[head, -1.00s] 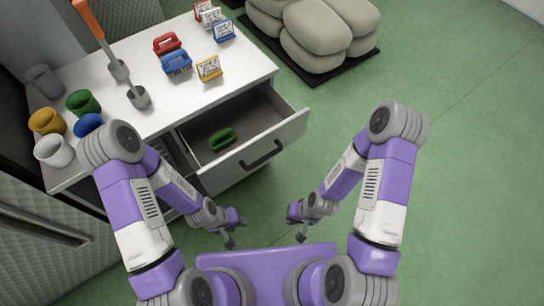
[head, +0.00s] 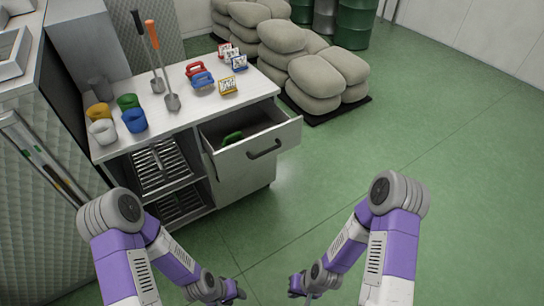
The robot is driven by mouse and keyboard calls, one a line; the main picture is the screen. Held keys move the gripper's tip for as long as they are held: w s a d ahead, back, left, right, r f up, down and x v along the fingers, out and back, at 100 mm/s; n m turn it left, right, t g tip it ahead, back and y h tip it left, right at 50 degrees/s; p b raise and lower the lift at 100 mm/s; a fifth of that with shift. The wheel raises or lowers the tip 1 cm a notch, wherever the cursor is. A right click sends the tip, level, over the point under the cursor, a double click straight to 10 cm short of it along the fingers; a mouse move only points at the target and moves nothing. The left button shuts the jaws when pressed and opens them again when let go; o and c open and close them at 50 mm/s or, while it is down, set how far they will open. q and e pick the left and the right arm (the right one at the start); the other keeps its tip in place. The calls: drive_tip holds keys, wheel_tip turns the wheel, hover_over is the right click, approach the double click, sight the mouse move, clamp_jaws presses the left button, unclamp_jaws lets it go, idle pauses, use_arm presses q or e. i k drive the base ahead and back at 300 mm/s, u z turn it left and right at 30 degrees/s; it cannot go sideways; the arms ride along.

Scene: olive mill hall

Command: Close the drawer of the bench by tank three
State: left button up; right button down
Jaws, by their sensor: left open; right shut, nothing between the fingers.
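The white bench (head: 150,140) stands in the upper left of the head view. Its drawer (head: 231,169) is pulled out, with a dark handle (head: 264,149) on the front. A green brush-like item (head: 232,138) lies inside it. My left gripper (head: 239,291) is open, low in the view and well in front of the drawer, touching nothing. My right gripper (head: 294,287) is shut and empty, a little to its right, also apart from the drawer. The fingers of both show only small at the bottom of the view.
Stacked sacks (head: 317,76) lie behind on a dark mat. Green floor to the right is clear.

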sight(267, 131)
drive_tip(key=u, duration=0.6)
drive_tip(key=i, duration=1.2)
drive_tip(key=z, duration=0.35)
